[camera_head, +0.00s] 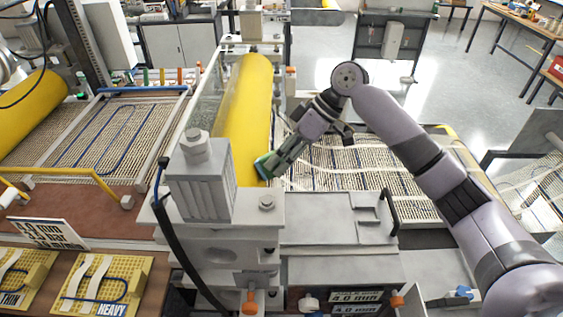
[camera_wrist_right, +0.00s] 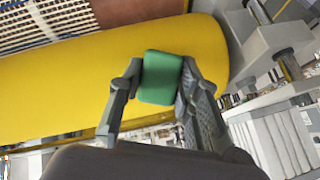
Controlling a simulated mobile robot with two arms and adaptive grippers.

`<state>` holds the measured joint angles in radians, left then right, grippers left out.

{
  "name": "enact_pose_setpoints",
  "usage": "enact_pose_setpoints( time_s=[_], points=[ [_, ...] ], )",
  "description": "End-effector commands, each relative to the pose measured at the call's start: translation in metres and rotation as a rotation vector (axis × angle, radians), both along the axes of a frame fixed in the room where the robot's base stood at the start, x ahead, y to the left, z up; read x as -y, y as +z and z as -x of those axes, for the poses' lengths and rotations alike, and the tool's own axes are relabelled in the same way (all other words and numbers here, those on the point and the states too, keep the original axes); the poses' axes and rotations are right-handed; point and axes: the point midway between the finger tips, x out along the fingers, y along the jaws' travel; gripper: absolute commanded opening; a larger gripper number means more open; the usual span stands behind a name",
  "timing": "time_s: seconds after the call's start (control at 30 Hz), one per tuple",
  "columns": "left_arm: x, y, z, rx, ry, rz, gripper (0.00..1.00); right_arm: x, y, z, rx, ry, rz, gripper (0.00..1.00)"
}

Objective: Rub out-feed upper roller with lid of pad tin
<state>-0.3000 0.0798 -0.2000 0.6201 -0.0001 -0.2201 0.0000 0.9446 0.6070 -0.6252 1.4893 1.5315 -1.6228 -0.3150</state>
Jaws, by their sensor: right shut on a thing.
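The yellow out-feed upper roller (camera_head: 246,110) runs away from me in the middle of the head view, between grey machine housings. It fills the middle of the right wrist view (camera_wrist_right: 70,85). My right gripper (camera_head: 266,168) is at the near end of the roller, on its right side. It is shut on a green block-like thing (camera_wrist_right: 161,77), which looks like the lid of the pad tin. The green thing lies in front of the roller's surface; whether it touches I cannot tell. My left gripper is not in view.
A grey motor-like block (camera_head: 205,192) stands left of the roller's near end. Mesh (camera_head: 345,165) with loose strands lies on the right-hand bed. Another yellow roller (camera_head: 30,108) is at far left. Sample boards (camera_head: 100,283) lie at front left. Open floor (camera_head: 460,80) shows behind.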

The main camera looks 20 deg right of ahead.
Motion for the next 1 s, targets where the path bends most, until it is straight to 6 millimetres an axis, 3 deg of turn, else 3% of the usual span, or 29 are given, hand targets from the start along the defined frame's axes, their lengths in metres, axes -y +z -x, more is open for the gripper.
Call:
enact_pose_setpoints(
  time_s=[0.53, 0.77, 1.0],
  points=[
    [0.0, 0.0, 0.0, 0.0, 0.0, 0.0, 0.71, 0.008, -0.001, -0.038, 0.0, -0.001, -0.001, 0.0],
    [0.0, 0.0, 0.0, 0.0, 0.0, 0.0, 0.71, 0.005, -0.003, -0.034, 0.001, 0.002, -0.001, 0.0],
    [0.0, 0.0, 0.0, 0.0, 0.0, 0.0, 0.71, -0.001, -0.004, -0.012, -0.002, 0.005, -0.001, 0.0]
  ],
)
